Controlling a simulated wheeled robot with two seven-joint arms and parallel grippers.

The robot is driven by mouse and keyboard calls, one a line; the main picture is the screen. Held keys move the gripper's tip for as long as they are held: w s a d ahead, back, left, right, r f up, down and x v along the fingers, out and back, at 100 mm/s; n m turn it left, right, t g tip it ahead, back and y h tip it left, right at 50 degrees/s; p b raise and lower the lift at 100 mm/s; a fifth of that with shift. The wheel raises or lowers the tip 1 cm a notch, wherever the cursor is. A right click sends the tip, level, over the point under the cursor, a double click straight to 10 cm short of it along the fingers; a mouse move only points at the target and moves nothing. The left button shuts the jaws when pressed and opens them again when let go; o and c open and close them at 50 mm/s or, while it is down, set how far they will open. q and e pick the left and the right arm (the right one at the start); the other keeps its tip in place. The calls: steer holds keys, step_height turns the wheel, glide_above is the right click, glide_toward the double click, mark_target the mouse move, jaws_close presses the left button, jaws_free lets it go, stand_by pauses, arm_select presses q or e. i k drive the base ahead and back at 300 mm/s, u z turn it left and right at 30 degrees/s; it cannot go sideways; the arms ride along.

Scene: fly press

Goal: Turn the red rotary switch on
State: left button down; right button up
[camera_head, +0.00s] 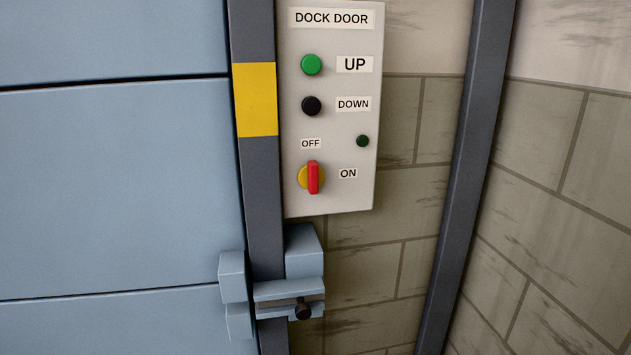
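The red rotary switch (313,178) is a red handle on a round yellow base, low on a light grey control panel (340,130). Its handle stands upright, in line with the OFF label (311,144) above it. The ON label (348,174) is to its right. Neither of my grippers shows in the head view.
Above the switch are a green UP button (311,64), a black DOWN button (311,105) and a small dark green lamp (362,141). A latch (290,290) juts out below the panel. A blue door (110,190) fills the left; a dark post (470,170) stands right.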

mark_target(310, 176)
steer(key=u, duration=2.85)
steer(key=i, duration=0.75)
steer(key=z, duration=2.7)
